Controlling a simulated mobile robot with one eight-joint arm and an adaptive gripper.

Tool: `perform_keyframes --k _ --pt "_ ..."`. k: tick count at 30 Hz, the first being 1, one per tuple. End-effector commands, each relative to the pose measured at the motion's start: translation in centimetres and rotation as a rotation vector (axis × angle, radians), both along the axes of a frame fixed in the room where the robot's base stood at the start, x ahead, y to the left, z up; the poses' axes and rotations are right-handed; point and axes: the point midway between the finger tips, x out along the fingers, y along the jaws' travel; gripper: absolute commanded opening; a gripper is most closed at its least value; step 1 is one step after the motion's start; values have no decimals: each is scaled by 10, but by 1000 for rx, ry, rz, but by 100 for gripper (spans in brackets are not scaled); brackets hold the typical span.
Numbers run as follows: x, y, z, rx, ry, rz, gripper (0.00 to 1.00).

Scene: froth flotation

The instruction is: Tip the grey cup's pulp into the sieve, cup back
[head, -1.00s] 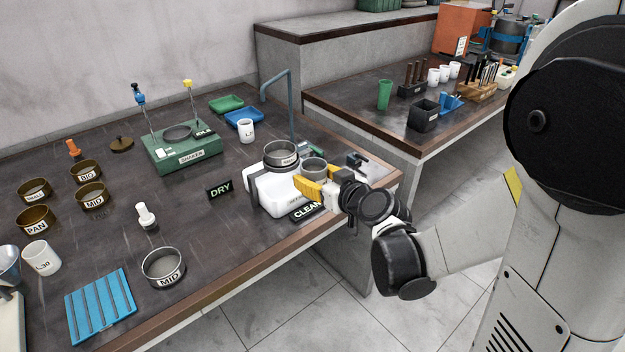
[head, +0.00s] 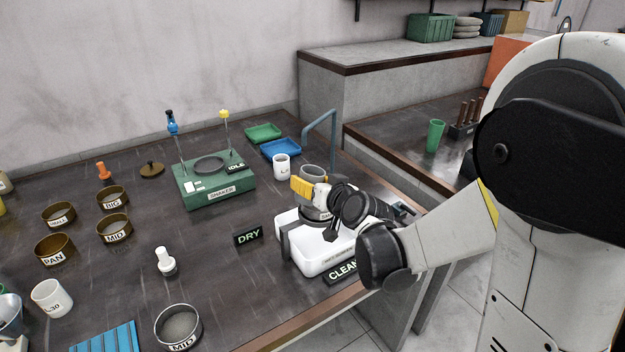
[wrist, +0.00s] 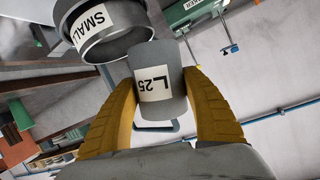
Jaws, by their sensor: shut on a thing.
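My gripper (head: 308,187) has its yellow fingers shut on the grey cup (head: 313,172). In the wrist view the cup (wrist: 151,78) shows its label L25 between the two fingers. In the head view the cup looks about upright, raised above the white wet station. The sieve labelled SMALL (wrist: 97,32) shows beside the cup in the wrist view. In the head view the sieve (head: 314,214) sits on the white station (head: 311,254), mostly hidden by my gripper and wrist. The inside of the cup and any pulp cannot be made out.
A green shaker (head: 213,184) marked IDLE stands left of the station. A white cup (head: 281,167) and a blue tray (head: 281,149) are behind. A tap pipe (head: 333,140) rises behind my arm. DRY (head: 248,237) and CLEAN (head: 343,271) signs stand close by.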

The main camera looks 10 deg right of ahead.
Motion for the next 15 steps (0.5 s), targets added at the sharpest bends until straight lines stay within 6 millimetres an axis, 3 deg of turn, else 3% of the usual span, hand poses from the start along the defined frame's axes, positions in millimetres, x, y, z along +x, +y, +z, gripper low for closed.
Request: perform_keyframes --k 10,15 --pt "-1 1 22 884 285 -2 25" --pt "1 -5 27 1170 380 1 25"
